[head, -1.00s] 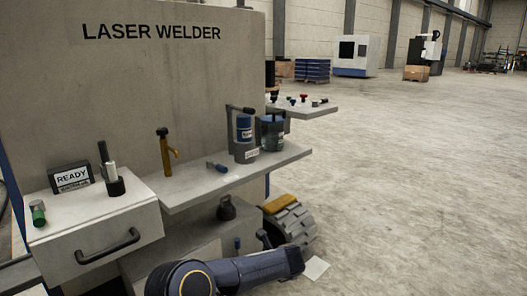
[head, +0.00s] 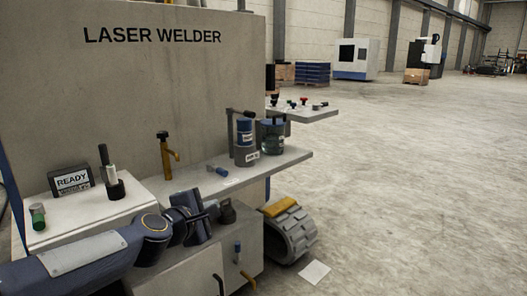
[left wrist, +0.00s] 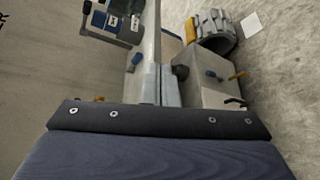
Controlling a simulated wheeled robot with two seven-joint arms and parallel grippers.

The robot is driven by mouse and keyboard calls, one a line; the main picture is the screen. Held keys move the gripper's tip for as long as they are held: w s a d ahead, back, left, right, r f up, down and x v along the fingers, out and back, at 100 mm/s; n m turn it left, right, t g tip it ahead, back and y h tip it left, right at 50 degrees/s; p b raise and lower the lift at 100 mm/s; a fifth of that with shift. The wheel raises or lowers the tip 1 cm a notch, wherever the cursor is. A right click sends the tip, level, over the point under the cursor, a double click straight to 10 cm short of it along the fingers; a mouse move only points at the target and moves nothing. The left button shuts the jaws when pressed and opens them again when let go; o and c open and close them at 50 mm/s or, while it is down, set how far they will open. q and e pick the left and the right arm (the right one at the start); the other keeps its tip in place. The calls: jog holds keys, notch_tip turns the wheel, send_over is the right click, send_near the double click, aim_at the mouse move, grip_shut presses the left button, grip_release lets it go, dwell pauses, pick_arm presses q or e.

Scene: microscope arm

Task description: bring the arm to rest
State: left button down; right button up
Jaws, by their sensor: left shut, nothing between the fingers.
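My left arm (head: 75,257) comes in from the lower left in the head view and crosses in front of the white drawer box. My left gripper (head: 206,210) is in front of the lower cabinet, just below the shelf. In the left wrist view the fingers of the left gripper (left wrist: 168,88) are together with nothing between them. My right gripper is out of view.
The grey shelf (head: 285,160) holds a brass post (head: 165,155), a blue-handled piece (head: 217,170), a blue canister (head: 244,140) and a glass jar (head: 272,137). A dark knob (head: 227,210) sits on the lower cabinet (head: 195,268) beside the gripper.

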pick_arm(q)
jog(key=s+a+f+m+g, duration=0.3)
jog(key=s+f+m, duration=0.25)
jog(key=s, duration=0.65)
jog(key=s+a+f+m+g+y, duration=0.15)
jog(key=s+f+m, duration=0.4)
jog(key=s, duration=0.65)
jog(key=s+a+f+m+g+h, duration=0.1)
jog(key=s+a+f+m+g, duration=0.4)
jog(key=s, duration=0.6)
notch_tip(320, 180, up, 30)
jog(key=d+m+t+p, duration=0.1)
jog(key=p, duration=2.9)
jog(key=shift+d+r, duration=0.15)
jog(key=shift+d, duration=0.05)
jog(key=shift+w+y, duration=0.1)
jog(key=shift+y, duration=0.15)
